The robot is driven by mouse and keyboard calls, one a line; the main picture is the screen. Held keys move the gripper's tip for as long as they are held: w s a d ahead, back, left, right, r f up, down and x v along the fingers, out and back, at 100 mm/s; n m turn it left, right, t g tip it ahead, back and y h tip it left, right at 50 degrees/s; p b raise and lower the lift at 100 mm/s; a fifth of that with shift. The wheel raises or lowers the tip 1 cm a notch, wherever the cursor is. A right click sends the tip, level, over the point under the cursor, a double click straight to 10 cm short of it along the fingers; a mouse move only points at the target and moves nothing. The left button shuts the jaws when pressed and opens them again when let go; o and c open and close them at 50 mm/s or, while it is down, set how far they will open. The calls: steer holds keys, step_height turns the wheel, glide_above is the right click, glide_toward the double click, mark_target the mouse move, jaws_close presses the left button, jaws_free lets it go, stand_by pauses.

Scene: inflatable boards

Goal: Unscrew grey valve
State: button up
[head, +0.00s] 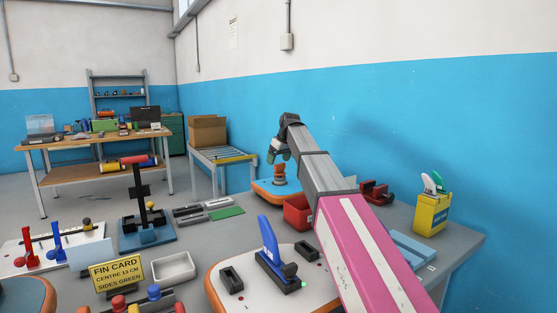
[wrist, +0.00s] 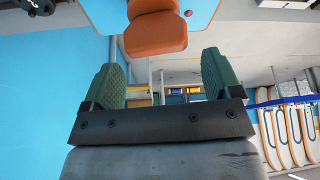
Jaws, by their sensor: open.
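My gripper (head: 278,157) is open, with green finger pads, and hangs at the far side of the bench. In the wrist view its two pads (wrist: 162,68) stand wide apart with nothing between them. An orange-brown fitting (head: 279,174) stands on a small blue-and-orange board (head: 268,190) just below the gripper. In the wrist view an orange block (wrist: 156,32), seemingly this fitting, lies beyond the pads and apart from them. I cannot make out a clearly grey valve in either view; my arm and gripper may hide it.
A red bin (head: 297,211) stands close to the right of the small board, partly behind my arm. A yellow tub (head: 431,214) is at the right. A nearer board holds a blue fin (head: 270,242). A black stand (head: 143,215) is left. Room above the board looks free.

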steer(key=shift+w+d+m+t+h, duration=0.1)
steer(key=shift+m+t+h, duration=0.45)
steer(key=shift+m, duration=1.45)
steer(key=m+h, duration=0.1)
steer(key=m, duration=0.3)
steer(key=shift+d+h, duration=0.1)
steer(key=shift+h, duration=0.25)
steer(key=shift+m, duration=0.5)
steer(key=m+h, duration=0.1)
steer(key=m, duration=0.2)
steer(key=shift+d+h, duration=0.1)
steer(key=shift+h, duration=0.2)
